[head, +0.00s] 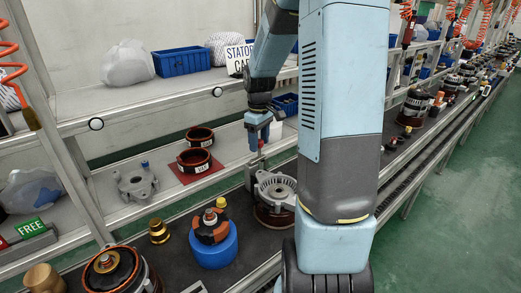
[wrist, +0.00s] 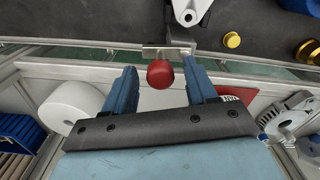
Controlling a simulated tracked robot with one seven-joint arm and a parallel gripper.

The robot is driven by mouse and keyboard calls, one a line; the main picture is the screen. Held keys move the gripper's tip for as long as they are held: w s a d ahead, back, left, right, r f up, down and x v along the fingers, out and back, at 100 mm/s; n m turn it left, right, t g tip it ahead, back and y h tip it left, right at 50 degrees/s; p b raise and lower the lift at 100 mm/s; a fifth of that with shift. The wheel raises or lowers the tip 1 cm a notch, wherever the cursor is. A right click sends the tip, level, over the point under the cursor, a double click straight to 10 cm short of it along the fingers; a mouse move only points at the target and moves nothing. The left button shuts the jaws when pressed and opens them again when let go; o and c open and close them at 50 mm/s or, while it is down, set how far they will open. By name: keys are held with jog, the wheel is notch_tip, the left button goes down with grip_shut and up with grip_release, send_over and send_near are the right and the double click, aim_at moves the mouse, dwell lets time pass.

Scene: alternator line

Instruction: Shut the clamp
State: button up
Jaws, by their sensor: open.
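The clamp shows in the wrist view as a red round knob (wrist: 160,73) with a pale metal bracket (wrist: 166,51) just beyond it, at the edge of the dark belt. In the head view a metal upright (head: 252,174), probably part of the clamp, stands beside the alternator (head: 276,188). My gripper (wrist: 158,68) is open, with one blue finger on each side of the red knob. I cannot tell whether the fingers touch it. In the head view my gripper (head: 258,139) points down above the upright, and the knob is mostly hidden there.
A red mat (head: 181,169) with copper-wound rings and a grey housing (head: 135,183) lie on the shelf left of my gripper. A blue-based part (head: 213,246) and a brass piece (head: 158,231) stand on the dark belt. The shelf post (head: 60,140) rises at left.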

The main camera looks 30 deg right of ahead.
aim_at(260, 149)
jog(key=shift+f, duration=1.9)
jog(key=c, duration=1.1)
